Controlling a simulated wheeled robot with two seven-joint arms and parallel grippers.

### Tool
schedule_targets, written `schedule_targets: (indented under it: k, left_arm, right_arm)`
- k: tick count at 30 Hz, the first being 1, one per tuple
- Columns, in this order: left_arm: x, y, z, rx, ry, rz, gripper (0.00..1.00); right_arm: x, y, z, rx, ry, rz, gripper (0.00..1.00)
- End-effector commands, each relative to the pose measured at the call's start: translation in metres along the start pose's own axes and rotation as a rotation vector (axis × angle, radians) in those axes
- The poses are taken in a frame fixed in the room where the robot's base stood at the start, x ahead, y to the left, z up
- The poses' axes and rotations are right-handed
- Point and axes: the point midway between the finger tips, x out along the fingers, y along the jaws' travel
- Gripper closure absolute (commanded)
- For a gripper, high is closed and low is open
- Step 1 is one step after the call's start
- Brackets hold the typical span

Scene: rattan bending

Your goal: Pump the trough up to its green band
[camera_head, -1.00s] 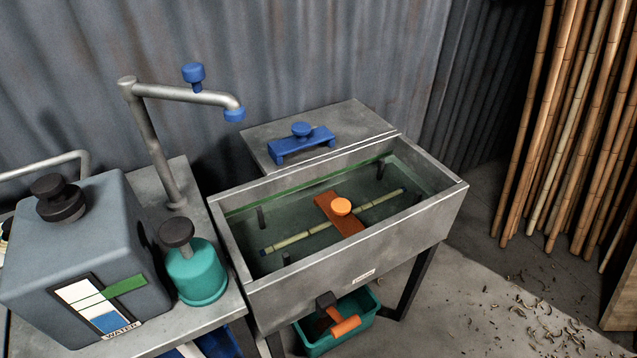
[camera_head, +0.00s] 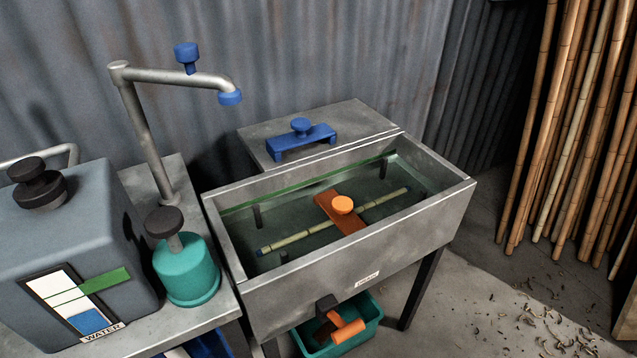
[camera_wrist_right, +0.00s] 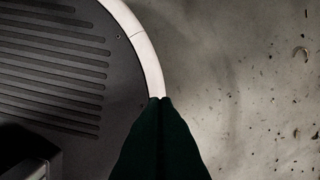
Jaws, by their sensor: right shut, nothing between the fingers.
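The grey metal trough (camera_head: 350,262) stands in the middle of the head view with water in it. A green band (camera_head: 300,188) runs along its inner far wall; the water surface looks below or close to it, and I cannot tell exactly. An orange-brown clamp (camera_head: 330,204) with an orange knob sits over a pale rattan pole (camera_head: 385,200) in the trough. The teal pump (camera_head: 186,272) with a dark knob (camera_head: 163,222) stands on the left bench, its stem showing. My right gripper (camera_wrist_right: 160,99) is shut and empty, above the floor in the wrist view. My left gripper is out of view.
A grey water tank (camera_head: 90,225) has a gauge with blue below its green marker. A bent metal spout (camera_head: 180,77) with blue fittings rises beside the trough. A blue clamp (camera_head: 302,135) lies on the back ledge. A teal bin (camera_head: 370,320) is below an orange drain handle (camera_head: 345,330). Bamboo poles (camera_head: 570,130) lean right.

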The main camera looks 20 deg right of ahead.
Motion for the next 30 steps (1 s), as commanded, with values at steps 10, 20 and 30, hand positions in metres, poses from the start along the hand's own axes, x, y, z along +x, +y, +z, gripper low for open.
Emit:
schedule_targets:
  k: [10,20,30]
  left_arm:
    - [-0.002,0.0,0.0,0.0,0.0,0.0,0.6]
    - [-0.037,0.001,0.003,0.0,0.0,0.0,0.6]
    - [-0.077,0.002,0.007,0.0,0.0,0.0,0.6]
  right_arm:
    - [-0.001,0.0,0.002,0.0,-0.002,0.0,1.0]
    - [-0.037,0.0,0.0,-0.001,0.004,0.001,1.0]
    - [-0.079,0.001,-0.005,0.0,0.012,0.002,1.0]
